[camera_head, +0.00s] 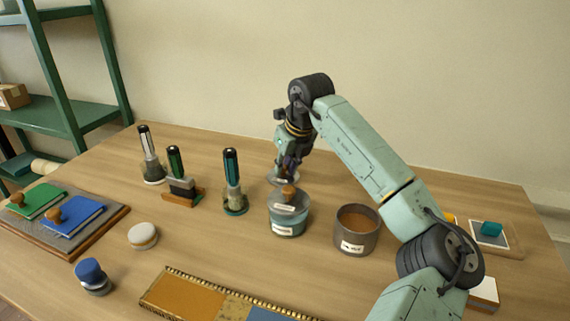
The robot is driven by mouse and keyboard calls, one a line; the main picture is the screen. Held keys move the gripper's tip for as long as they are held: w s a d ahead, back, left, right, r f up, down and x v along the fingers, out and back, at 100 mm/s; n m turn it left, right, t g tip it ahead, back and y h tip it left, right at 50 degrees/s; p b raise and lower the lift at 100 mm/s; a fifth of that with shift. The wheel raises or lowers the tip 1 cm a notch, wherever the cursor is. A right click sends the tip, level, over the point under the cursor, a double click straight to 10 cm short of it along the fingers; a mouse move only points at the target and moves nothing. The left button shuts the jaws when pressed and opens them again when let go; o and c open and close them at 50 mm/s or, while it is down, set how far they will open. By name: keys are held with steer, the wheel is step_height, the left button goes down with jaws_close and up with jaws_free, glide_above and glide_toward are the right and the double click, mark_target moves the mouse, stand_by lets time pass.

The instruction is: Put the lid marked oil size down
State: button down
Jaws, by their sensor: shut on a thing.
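My gripper (288,166) is over the middle of the table, behind a glass jar, and is shut on a pale round lid (279,178). The lid's lower part shows below the fingers; its marking cannot be read, and I cannot tell whether it touches the table. The glass jar (288,228) in front has a lid with a wooden knob (289,191) on it and a label too small to read. To its right stands an open grey pot (352,240) with amber contents and a small label.
Several upright brushes or tools (232,180) stand at the left. A tray (108,225) with green and blue pads is far left. A white round tin (142,236), a blue-topped stamp (91,275) and a gilt-edged panel (183,296) are in front. My arm crosses the right side.

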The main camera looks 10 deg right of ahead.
steer(key=shift+f, duration=0.1)
steer(key=c, duration=1.4)
jaws_free()
steer(key=shift+r, duration=0.25)
steer(key=b+v, duration=0.2)
steer(key=v, duration=0.9)
steer(key=shift+s+d+r, duration=0.1)
steer(key=shift+s+r, duration=0.05)
steer(key=shift+r, duration=0.25)
steer(key=shift+f, duration=0.1)
